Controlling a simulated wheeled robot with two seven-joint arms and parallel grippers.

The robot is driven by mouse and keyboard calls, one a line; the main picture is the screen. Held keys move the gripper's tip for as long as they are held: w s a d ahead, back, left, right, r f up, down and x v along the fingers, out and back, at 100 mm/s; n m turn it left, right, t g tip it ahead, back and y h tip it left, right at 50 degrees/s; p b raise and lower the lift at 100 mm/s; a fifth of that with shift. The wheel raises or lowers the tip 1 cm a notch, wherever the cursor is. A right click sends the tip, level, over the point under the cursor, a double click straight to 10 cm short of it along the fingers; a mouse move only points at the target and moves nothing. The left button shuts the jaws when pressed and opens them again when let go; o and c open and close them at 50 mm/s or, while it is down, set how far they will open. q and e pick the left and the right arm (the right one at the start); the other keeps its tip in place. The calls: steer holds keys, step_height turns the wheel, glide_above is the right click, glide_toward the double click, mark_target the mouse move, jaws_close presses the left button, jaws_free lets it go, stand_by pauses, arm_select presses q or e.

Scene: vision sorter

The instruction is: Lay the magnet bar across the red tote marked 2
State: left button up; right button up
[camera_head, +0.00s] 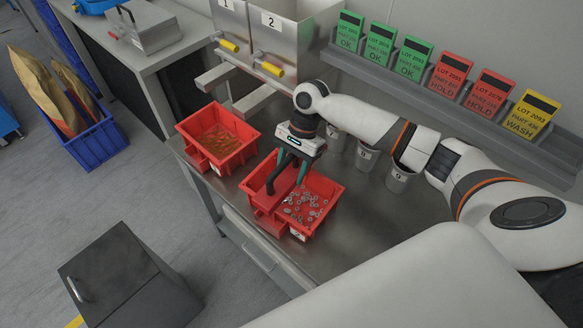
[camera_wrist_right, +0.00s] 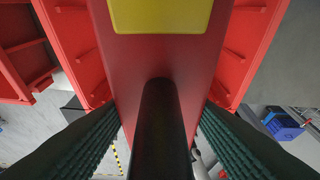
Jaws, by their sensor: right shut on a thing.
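The magnet bar (camera_head: 265,200) is red with a black upright handle (camera_wrist_right: 160,135) and a yellow patch (camera_wrist_right: 160,14). My right gripper (camera_head: 287,178) is shut on this handle, its fingers on either side. The bar spans the right red tote (camera_head: 329,208), which holds grey metal parts. I cannot tell whether the bar rests on the rim or hangs just above it. The tote's front label is too small to read. In the wrist view the tote's red walls (camera_wrist_right: 252,45) show on both sides of the bar. My left gripper is not in view.
Another red tote (camera_head: 183,134) with orange-brown parts stands to the left. Hoppers marked 1 (camera_head: 228,18) and 2 (camera_head: 285,45) stand behind. Several metal cups (camera_head: 400,180) stand right of the gripper. The bench (camera_head: 345,235) is clear right of the tote.

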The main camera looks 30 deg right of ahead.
mark_target(293, 169)
steer(key=shift+f+b, duration=0.8)
steer(key=shift+b, duration=0.25)
steer(key=shift+f, duration=1.1)
steer(key=o, duration=1.4)
steer(key=shift+o, duration=0.7)
steer(key=shift+f, duration=0.1)
